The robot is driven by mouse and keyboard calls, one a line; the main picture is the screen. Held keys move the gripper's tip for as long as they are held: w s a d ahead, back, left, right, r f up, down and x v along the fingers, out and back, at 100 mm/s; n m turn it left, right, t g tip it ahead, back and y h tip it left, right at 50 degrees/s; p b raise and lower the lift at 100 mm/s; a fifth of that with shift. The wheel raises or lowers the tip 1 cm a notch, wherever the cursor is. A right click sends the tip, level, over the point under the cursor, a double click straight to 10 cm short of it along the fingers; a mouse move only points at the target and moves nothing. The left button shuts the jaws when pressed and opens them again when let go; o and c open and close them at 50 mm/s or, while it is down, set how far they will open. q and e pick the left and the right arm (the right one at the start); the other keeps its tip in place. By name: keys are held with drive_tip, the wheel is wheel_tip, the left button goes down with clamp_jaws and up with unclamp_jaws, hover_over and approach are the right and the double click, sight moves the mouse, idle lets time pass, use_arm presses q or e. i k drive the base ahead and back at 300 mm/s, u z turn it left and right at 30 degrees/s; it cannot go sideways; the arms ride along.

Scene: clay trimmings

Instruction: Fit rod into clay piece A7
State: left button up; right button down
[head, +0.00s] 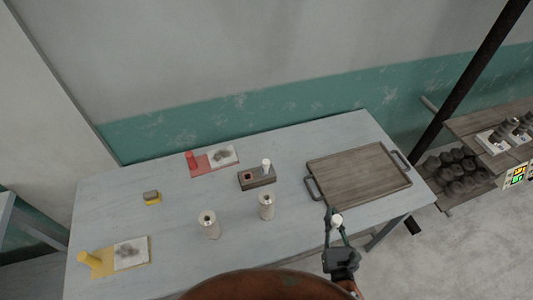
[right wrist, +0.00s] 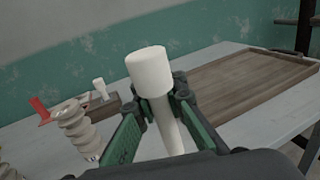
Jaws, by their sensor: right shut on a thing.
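My right gripper (head: 335,222) is shut on a white rod (head: 337,219) near the table's front right edge. In the right wrist view the rod (right wrist: 152,78) stands between the green-padded fingers (right wrist: 150,115), its thick rounded head above them. Two pale, ribbed clay pieces with dark holes on top stand upright on the table: one (head: 208,226) left of centre, another (head: 266,208) nearer the middle. I cannot read any label, so I cannot tell which is A7. The rod is apart from both, to their right. My left gripper is out of view.
A brown block (head: 246,182) holds a white peg (head: 266,164) behind the clay pieces. A wooden tray (head: 350,177) with handles lies at right. Red (head: 200,170) and yellow (head: 100,272) mats, with small items, and a sponge-like block (head: 151,197) lie left. The table's middle front is clear.

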sight(266, 202)
drive_tip(key=u, duration=0.4)
drive_tip(key=k, duration=1)
drive_tip(key=u, duration=0.85)
drive_tip(key=i, duration=0.4)
drive_tip(key=z, duration=0.2)
